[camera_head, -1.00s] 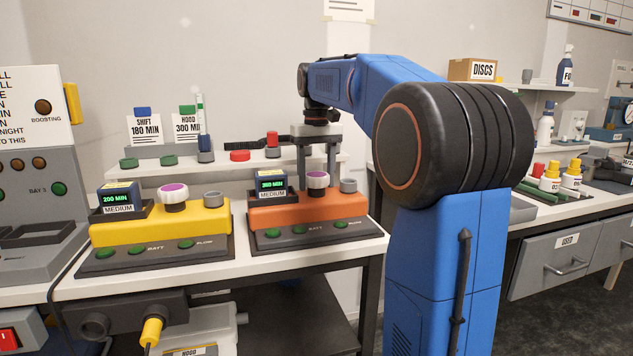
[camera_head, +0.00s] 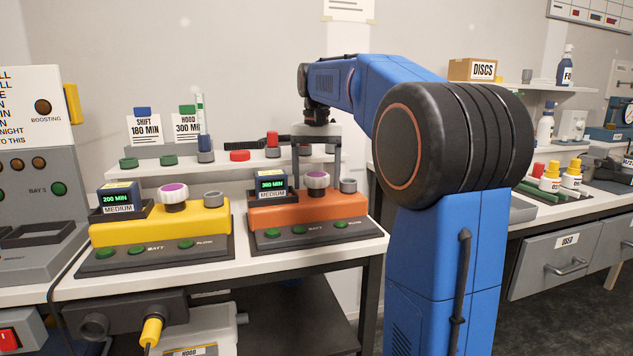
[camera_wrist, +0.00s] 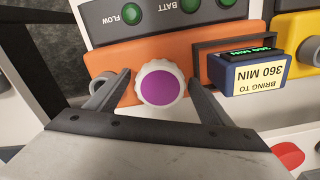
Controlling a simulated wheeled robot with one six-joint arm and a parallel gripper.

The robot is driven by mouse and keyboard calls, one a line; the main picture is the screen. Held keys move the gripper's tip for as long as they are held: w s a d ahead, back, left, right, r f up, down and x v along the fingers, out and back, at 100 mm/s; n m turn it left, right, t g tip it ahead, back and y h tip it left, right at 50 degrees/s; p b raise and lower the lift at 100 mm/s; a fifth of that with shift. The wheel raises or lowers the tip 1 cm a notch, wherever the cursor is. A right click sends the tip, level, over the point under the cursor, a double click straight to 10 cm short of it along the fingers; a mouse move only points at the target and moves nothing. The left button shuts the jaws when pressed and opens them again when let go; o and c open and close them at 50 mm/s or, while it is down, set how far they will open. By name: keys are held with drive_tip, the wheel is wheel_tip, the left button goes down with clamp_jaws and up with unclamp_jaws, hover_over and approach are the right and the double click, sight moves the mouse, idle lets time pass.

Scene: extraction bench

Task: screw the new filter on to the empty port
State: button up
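A filter with a purple top and white ribbed rim (camera_head: 317,180) stands upright on the orange unit (camera_head: 280,215). It also shows in the wrist view (camera_wrist: 160,84), between my fingers. My gripper (camera_head: 316,174) points down over it, open, with one finger on each side and a visible gap to the rim. A grey ring-shaped port (camera_head: 348,185) stands open beside it on the orange unit. A similar purple-topped filter (camera_head: 174,196) stands on the yellow unit (camera_head: 205,222), with a grey port (camera_head: 213,199) to its right. The filter's seating underneath is hidden.
A blue timer (camera_head: 271,184) sits in a dark tray left of the orange unit's filter, close to one finger in the wrist view. A second timer (camera_head: 120,195) sits on the yellow unit. A white shelf (camera_head: 240,166) with red and green caps runs behind.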

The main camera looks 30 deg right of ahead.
drive_tip(key=n, duration=2)
drive_tip(key=shift+n, duration=0.4)
drive_tip(key=n, duration=0.6)
drive_tip(key=shift+n, duration=0.4)
drive_tip(key=shift+c, duration=0.6)
